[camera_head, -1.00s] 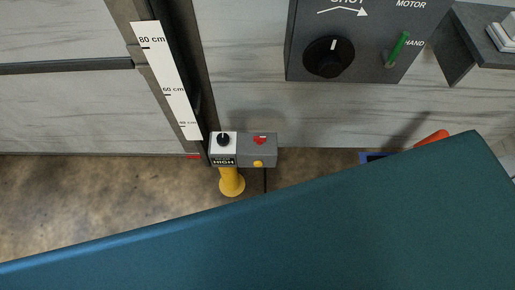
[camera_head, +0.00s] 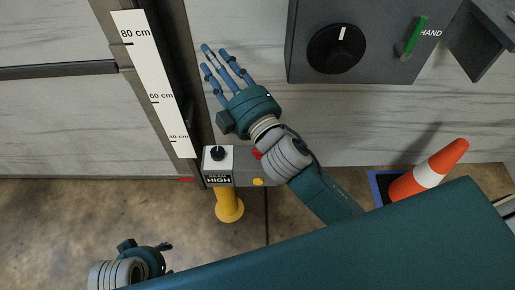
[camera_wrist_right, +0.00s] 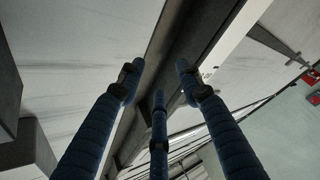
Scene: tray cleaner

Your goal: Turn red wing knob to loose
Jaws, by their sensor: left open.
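The red wing knob (camera_head: 257,154) is on the grey control box (camera_head: 243,179) on the yellow post. In the head view my right arm covers most of it, leaving only a bit of red. My right gripper (camera_head: 221,62) is above and beyond the box in the picture, fingers spread and empty, apart from the knob. The wrist view shows its blue fingers (camera_wrist_right: 158,85) spread with nothing between them. My left gripper (camera_head: 165,246) is low at the left, open, partly hidden by its own wrist and the teal surface, and well away from the knob.
The box also carries a black knob (camera_head: 218,153) and a yellow button (camera_head: 258,182). A height scale (camera_head: 157,85) stands at the left. A grey panel (camera_head: 384,60) has a black dial and green lever. An orange cone (camera_head: 445,162) stands at right.

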